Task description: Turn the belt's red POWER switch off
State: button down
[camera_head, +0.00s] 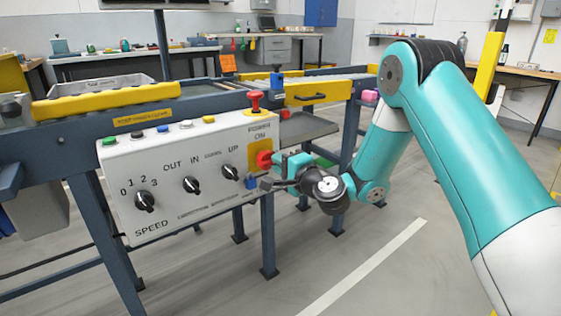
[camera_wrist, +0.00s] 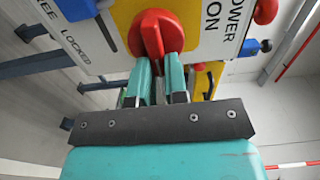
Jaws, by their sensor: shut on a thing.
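The red POWER switch (camera_head: 265,159) sits on a yellow plate at the right end of the white control panel (camera_head: 177,188). In the wrist view the red switch (camera_wrist: 155,35) is a round knob with a raised grip on a yellow plate, beside the words POWER and ON. My gripper (camera_head: 275,163) reaches it from the right in the head view. In the wrist view its two teal fingers (camera_wrist: 161,66) are closed on the switch's grip. The fingers cover part of the grip. The OFF mark is not readable.
The panel also carries black SPEED (camera_head: 145,201), OUT/IN (camera_head: 191,185) and UP (camera_head: 230,172) knobs. A red mushroom-shaped button (camera_head: 254,97) stands on top, close above the switch. A blue part (camera_head: 251,183) is just below it. The floor right of the belt frame is clear.

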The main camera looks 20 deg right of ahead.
jog(key=shift+d, duration=0.1)
dwell(0.4)
jog(key=c, duration=1.1)
grip_release()
jog(key=shift+c, duration=0.2)
jog(key=b+v, duration=1.7)
jog(key=b, duration=0.3)
jog(key=shift+s+b, duration=0.2)
jog(key=shift+b, duration=0.2)
